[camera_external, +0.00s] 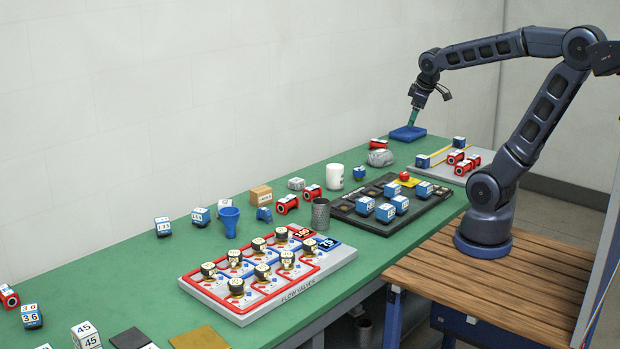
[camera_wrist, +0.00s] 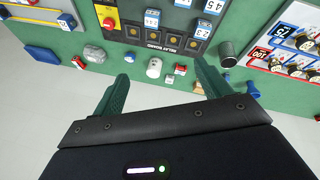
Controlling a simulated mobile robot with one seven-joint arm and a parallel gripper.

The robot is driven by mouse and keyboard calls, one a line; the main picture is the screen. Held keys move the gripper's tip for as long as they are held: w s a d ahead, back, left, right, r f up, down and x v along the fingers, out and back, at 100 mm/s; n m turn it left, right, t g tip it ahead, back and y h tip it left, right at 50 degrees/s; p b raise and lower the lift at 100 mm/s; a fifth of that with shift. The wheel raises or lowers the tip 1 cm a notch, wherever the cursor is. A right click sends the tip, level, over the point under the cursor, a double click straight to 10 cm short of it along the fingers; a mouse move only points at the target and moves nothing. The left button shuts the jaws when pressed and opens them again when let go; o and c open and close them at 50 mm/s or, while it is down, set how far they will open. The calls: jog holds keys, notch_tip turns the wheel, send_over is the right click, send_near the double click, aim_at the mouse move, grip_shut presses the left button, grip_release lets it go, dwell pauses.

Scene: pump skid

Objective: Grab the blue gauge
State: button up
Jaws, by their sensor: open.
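Several blue blocks with white numbered faces could be the blue gauge; I cannot tell which one is meant. In the external view, some sit on the dark relay board, such as one blue block (camera_external: 386,212). My gripper (camera_external: 412,121) points down over the blue pad at the table's far end, away from these blocks. In the wrist view, my gripper (camera_wrist: 163,88) is open and empty, its green fingers spread apart.
The flow valves board (camera_external: 262,315) lies nearer the camera. The dark relay board (camera_external: 350,217), a metal cup (camera_external: 320,214), a white cup (camera_external: 334,176) and red cylinders (camera_external: 287,204) crowd the middle. The blue pad (camera_external: 398,136) lies below my gripper. A wall runs behind the table.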

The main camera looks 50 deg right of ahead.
jog(key=w+d+f+n+h, duration=0.1)
jog(key=w+d+n, duration=0.15)
jog(key=w, duration=0.35)
jog(key=w+d+f+n, duration=0.2)
jog(key=w+n, duration=0.2)
jog(key=w, duration=0.1)
jog(key=n+g, duration=0.1)
jog(key=n, duration=1.6)
send_over(359, 169)
jog(key=s+a, duration=0.2)
notch_tip(359, 169, down, 23)
jog(key=x, duration=1)
jog(key=shift+s+d+f, duration=0.2)
jog(key=shift+s, duration=0.1)
jog(key=shift+h, duration=0.3)
jog(key=c, duration=1.2)
jog(key=shift+o, duration=0.2)
